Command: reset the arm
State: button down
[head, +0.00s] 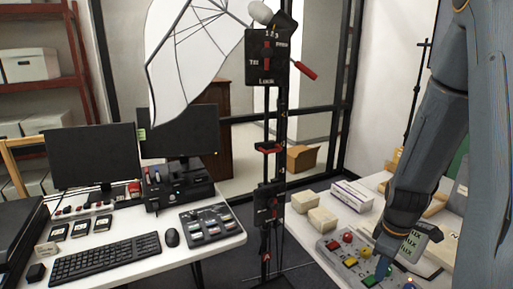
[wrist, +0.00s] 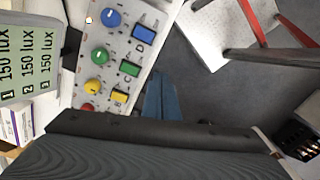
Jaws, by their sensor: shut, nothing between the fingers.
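My arm comes down from the upper right in the head view. My gripper (head: 383,266) is low over the button panel (head: 337,254) on the right-hand table. In the wrist view the blue fingers (wrist: 161,90) are together and empty, beside the panel's edge (wrist: 118,54). I cannot tell whether they touch it. The panel has a blue knob (wrist: 111,18), a green knob (wrist: 100,56) and a yellow knob (wrist: 96,86), each with a square button beside it. A display reading 150 lux (wrist: 30,62) stands past the panel, partly behind my wrist in the head view (head: 421,240).
A black stand (head: 268,200) with a white umbrella (head: 192,50) rises between the two tables. Beige blocks (head: 322,220) and a white box (head: 352,196) lie behind the panel. The left desk holds monitors (head: 92,156) and a keyboard (head: 108,259).

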jog(key=s+a+r+m+b, duration=0.2)
jog(key=a+r+m, duration=0.1)
jog(key=a, duration=0.6)
jog(key=s+a+r+m+t+b, duration=0.1)
jog(key=s+a+r+m+b, duration=0.1)
jog(key=a+m, duration=0.3)
jog(key=a, duration=0.4)
jog(key=shift+a+r, duration=0.15)
jog(key=shift+r, duration=0.25)
jog(key=w+d+n, duration=0.1)
jog(key=d+n, duration=0.1)
jog(key=d, duration=1.1)
jog(key=w+d+f+n+g, duration=0.1)
jog(key=w+d+n, duration=0.1)
jog(key=d, duration=1.1)
jog(key=shift+w+d+f+n, duration=0.25)
jog(key=shift+d+f+n, duration=0.05)
jog(key=shift+d, duration=0.1)
